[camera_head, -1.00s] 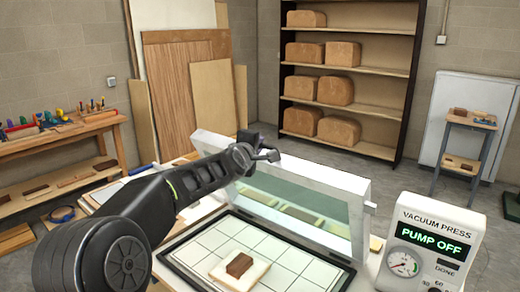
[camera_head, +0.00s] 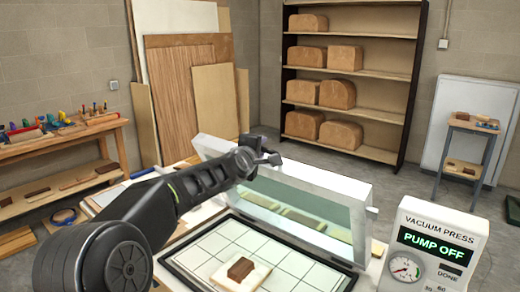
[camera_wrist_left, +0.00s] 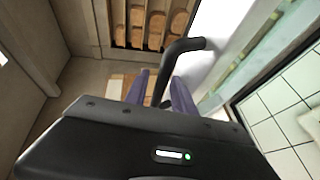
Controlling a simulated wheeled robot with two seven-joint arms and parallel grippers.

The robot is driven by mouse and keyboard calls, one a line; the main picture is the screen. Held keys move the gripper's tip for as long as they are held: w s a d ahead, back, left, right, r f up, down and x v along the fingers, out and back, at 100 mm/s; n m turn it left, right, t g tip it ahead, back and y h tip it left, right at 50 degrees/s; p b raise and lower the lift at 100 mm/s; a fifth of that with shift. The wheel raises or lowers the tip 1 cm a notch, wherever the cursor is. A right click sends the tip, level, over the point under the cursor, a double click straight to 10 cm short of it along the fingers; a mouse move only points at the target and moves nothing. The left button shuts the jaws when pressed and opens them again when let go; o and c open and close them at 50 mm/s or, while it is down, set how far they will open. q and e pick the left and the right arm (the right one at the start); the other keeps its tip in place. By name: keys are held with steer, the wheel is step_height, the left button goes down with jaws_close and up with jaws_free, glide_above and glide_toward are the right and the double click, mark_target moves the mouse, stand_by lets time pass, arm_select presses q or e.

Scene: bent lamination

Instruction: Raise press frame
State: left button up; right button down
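The press frame (camera_head: 360,215) is a white, box-like frame with a greenish clear pane, tilted steeply up at the back edge of the press bed (camera_head: 215,228) in the head view. My left gripper (camera_head: 262,158) is at its upper edge. In the left wrist view, the purple fingers of my left gripper (camera_wrist_left: 162,90) stand close on both sides of the black bent handle (camera_wrist_left: 188,45); they look shut on it, though the contact is partly hidden. A brown block (camera_head: 241,268) sits on a pale pad (camera_head: 258,278) on the white gridded bed. My right gripper is out of view.
The vacuum press box (camera_head: 440,235) at the right reads PUMP OFF. Behind are a dark shelf (camera_head: 412,85) with loaf-like brown forms, leaning boards (camera_head: 185,85), a tool bench (camera_head: 55,145) at left and a small stand (camera_head: 470,125) at right.

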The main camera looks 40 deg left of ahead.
arm_select(q)
steer(key=shift+s+d+f, duration=0.1)
steer(key=shift+s+f, duration=0.1)
steer(key=shift+s, duration=0.1)
steer(key=b+v, duration=0.2)
steer(key=v, duration=0.5)
steer(key=shift+r, duration=0.25)
